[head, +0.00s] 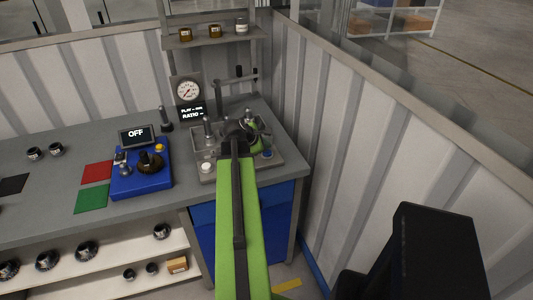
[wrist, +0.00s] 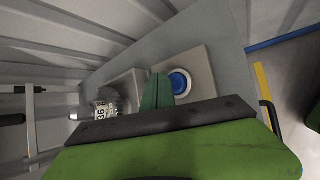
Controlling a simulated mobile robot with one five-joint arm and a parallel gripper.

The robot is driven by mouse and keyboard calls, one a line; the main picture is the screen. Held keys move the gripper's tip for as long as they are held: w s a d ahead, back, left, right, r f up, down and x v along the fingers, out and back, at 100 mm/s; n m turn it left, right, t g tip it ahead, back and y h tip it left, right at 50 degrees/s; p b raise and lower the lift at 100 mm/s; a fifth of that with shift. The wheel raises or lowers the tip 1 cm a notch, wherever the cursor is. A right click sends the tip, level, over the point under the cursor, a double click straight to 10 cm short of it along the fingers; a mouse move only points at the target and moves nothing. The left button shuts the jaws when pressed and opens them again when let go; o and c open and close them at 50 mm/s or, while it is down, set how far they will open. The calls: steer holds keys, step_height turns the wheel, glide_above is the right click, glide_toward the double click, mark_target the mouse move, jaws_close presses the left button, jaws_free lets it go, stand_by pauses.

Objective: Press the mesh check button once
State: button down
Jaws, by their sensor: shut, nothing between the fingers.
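A round blue button (wrist: 180,82) with a pale rim sits on a flat plate in the wrist view. It also shows at the right front of the grey fixture base (head: 222,176) in the head view as a small blue spot (head: 267,153). My gripper (wrist: 163,88) is shut and empty, its green fingers beside the button and overlapping its left edge in the wrist view. I cannot tell whether they touch it. A white round knob or button (head: 206,167) is at the fixture's left front. No label is readable on either. My arm hides part of the fixture.
A dial gauge (head: 187,91) and a display reading "PLAY" and "RATIO" (head: 191,112) stand behind the fixture. A blue unit (head: 141,183) with an "OFF" screen (head: 137,134) is to the left. A corrugated wall (head: 350,150) closes the right side.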

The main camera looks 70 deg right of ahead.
steer(key=shift+f+b, duration=0.45)
steer(key=shift+f+b, duration=0.45)
steer(key=shift+b, duration=0.05)
stand_by(0.6)
steer(key=shift+r, duration=0.1)
steer(key=shift+r+p, duration=0.85)
steer(key=shift+p, duration=0.15)
step_height(320, 180, up, 6)
steer(key=p, duration=0.6)
